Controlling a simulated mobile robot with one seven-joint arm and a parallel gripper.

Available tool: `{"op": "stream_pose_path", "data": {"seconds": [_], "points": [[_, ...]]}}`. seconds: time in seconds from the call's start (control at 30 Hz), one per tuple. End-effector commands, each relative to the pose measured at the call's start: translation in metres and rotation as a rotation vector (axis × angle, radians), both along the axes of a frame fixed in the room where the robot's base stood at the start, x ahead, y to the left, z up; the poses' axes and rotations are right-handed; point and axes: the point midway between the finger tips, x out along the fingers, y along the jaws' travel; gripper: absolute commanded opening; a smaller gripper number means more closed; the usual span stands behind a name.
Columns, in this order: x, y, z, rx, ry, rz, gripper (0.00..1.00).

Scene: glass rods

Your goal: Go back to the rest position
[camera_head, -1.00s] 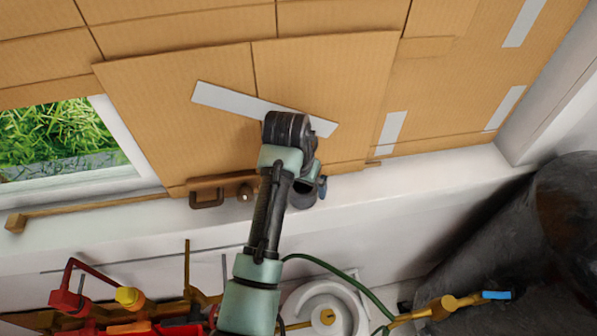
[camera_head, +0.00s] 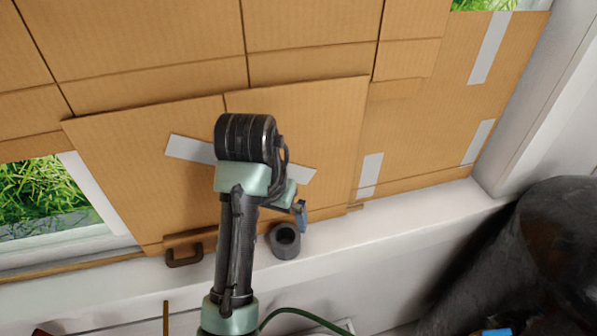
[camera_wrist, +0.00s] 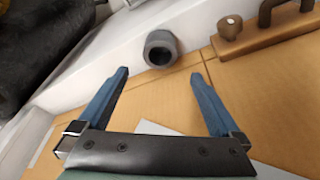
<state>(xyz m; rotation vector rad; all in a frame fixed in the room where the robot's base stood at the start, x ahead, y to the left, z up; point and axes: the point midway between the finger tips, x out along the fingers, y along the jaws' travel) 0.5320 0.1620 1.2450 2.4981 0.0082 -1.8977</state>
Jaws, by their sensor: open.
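My gripper (camera_wrist: 160,75) is open, with two blue fingers spread apart and nothing between them in the wrist view. A dark grey hollow cylinder (camera_wrist: 161,49) lies beyond the fingertips, apart from them. In the head view my gripper (camera_head: 301,214) is mostly hidden behind my wrist, with only a bit of blue finger showing. The grey cylinder (camera_head: 285,241) shows just below it on the white sill (camera_head: 350,224), its round opening visible. My arm reaches up from the bottom in front of the cardboard.
Cardboard panels (camera_head: 300,130) with white tape strips cover the window behind my arm. A large dark cylindrical body (camera_head: 560,240) stands at the right. A green cable (camera_head: 305,319) runs near my arm's lower end.

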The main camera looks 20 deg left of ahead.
Motion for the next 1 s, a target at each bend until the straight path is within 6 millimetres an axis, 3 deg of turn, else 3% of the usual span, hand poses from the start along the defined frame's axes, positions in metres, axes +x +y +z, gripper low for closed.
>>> {"op": "stream_pose_path", "data": {"seconds": [0.17, 0.27, 0.33, 0.43, 0.57, 0.67, 0.83, 1.0], "points": [[0.000, 0.000, 0.000, 0.000, 0.001, 0.000, 1.00], [0.016, -0.019, 0.009, 0.014, -0.097, -0.014, 1.00], [0.035, -0.042, 0.026, 0.029, -0.235, -0.023, 1.00], [0.059, -0.079, 0.065, 0.039, -0.481, -0.029, 1.00], [0.068, -0.118, 0.123, 0.037, -0.774, -0.025, 1.00], [0.061, -0.140, 0.166, 0.026, -0.967, -0.019, 1.00], [0.033, -0.167, 0.233, -0.002, -1.247, -0.011, 1.00], [0.008, -0.163, 0.301, 0.003, -1.577, -0.004, 1.00]]}}
